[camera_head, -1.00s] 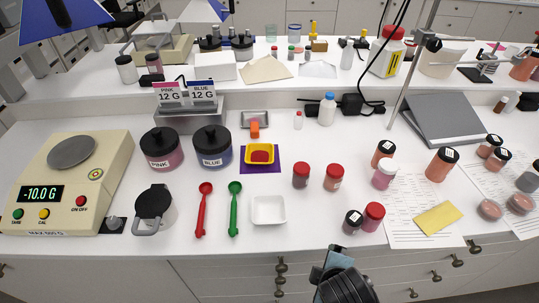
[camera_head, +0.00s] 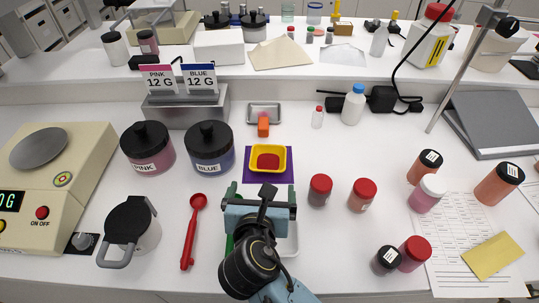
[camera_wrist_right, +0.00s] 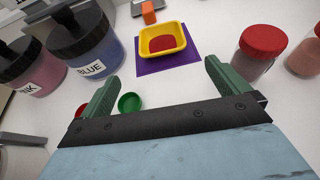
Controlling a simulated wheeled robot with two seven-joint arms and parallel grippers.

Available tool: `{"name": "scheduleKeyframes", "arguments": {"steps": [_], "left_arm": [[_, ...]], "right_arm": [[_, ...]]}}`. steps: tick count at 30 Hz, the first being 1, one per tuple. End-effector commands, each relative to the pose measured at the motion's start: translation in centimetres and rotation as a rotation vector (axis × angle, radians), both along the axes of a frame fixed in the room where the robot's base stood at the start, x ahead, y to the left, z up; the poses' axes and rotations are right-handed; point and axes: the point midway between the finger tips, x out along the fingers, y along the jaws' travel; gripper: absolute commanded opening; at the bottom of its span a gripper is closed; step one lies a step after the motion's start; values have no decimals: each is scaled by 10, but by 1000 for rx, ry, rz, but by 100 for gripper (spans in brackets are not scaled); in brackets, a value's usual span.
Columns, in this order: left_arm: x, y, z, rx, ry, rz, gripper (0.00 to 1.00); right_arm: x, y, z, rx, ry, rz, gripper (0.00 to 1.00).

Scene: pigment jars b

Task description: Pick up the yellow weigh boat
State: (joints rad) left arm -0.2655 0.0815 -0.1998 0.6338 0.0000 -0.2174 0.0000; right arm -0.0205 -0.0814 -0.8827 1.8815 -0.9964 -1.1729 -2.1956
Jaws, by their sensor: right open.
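The yellow weigh boat (camera_head: 268,158) is a small square dish with red powder in it, on a purple mat (camera_head: 285,179) in the middle of the bench. In the right wrist view the yellow weigh boat (camera_wrist_right: 162,30) is ahead of the fingers, beyond their tips. My right gripper (camera_head: 260,190) is open and empty, short of the mat on its near side. Its two green fingers show spread in the right wrist view (camera_wrist_right: 160,75). It covers most of a white dish (camera_head: 292,240) and the green scoop (camera_wrist_right: 130,102). My left gripper is not in view.
Jars labelled PINK (camera_head: 147,148) and BLUE (camera_head: 209,147) stand left of the mat. Red-capped jars (camera_head: 320,190) stand to its right. An orange block (camera_head: 263,124) rests against a metal tray (camera_head: 264,107) behind. A red scoop (camera_head: 193,232) lies at front left.

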Motion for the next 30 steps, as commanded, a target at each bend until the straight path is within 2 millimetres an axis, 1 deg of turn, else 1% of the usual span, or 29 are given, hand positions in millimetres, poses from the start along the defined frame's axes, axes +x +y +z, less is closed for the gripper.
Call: {"name": "scheduleKeyframes", "arguments": {"steps": [1, 6, 10, 14, 19, 22, 27, 30], "left_arm": [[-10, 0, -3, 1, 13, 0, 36], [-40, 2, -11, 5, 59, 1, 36], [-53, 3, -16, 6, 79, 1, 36], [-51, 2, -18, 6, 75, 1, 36], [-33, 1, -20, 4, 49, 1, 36], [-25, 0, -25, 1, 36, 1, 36], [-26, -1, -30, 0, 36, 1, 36], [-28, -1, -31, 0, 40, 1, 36]], "right_arm": [[6, 0, -3, -7, -4, 2, 100], [36, -2, -15, -8, -3, 2, 100], [57, -3, -24, -6, -3, 2, 100], [69, -5, -29, -6, -2, 2, 100], [80, -6, -34, -4, -1, 1, 100], [94, -9, -42, -4, -2, 1, 100], [114, -11, -51, -4, -1, 1, 100], [118, -11, -53, -3, -1, 2, 100]]}}
